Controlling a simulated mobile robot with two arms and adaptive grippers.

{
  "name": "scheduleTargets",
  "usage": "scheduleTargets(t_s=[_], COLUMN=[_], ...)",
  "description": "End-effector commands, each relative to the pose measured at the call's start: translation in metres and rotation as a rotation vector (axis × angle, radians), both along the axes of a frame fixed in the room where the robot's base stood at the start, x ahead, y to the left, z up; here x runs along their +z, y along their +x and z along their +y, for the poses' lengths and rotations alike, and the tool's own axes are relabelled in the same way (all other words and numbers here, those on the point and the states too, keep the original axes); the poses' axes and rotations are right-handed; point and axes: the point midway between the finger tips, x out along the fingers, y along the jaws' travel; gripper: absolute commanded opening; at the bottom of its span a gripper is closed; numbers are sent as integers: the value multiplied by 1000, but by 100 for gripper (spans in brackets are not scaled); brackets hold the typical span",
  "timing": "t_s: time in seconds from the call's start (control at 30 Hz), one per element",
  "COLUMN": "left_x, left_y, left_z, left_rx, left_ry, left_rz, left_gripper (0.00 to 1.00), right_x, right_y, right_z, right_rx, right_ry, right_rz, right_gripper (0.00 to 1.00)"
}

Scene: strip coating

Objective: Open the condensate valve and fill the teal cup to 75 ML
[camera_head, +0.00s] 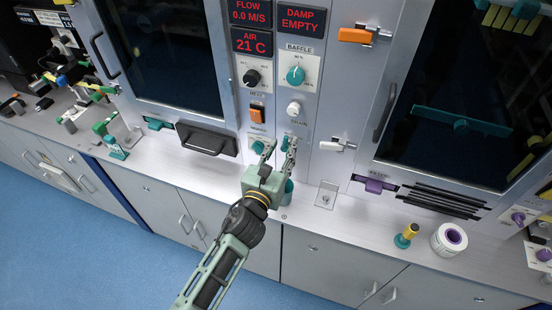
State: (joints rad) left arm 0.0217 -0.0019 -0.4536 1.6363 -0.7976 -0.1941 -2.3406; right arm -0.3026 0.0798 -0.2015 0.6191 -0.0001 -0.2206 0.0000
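My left gripper (281,148) reaches up from the bottom of the head view to the lower part of the control panel. Its two fingers are spread apart, with nothing visible held between them. A small teal fitting (287,139), which may be the condensate valve, is at the right fingertip; I cannot tell whether they touch. A teal cup (288,192) stands on the counter below, partly hidden behind the gripper. Its fill level and markings cannot be read. A teal knob (258,147) sits just left of the fingers. My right gripper is not in view.
The panel has a black knob (251,77), a teal baffle knob (295,75) and red displays reading "DAMP EMPTY" (299,19) and air 21 C. Right on the counter are black strips (440,197), a yellow-and-teal tool (406,236) and a white roll (449,240).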

Motion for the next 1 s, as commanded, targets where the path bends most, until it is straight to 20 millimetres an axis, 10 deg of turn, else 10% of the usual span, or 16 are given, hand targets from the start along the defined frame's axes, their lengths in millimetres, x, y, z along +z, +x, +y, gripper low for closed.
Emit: scheduleTargets(t_s=[0.43,0.83,1.0], left_x=[-1,-1,-1], left_y=[13,13,13], left_z=[-4,-4,-4], left_rx=[0,0,0], left_ry=[-1,-2,-2], left_rz=[1,2,2], left_gripper=[33,0,10], right_x=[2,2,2], right_y=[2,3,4], right_z=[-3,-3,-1], right_rx=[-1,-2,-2], right_ry=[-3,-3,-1], right_rz=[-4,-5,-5], right_gripper=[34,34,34])
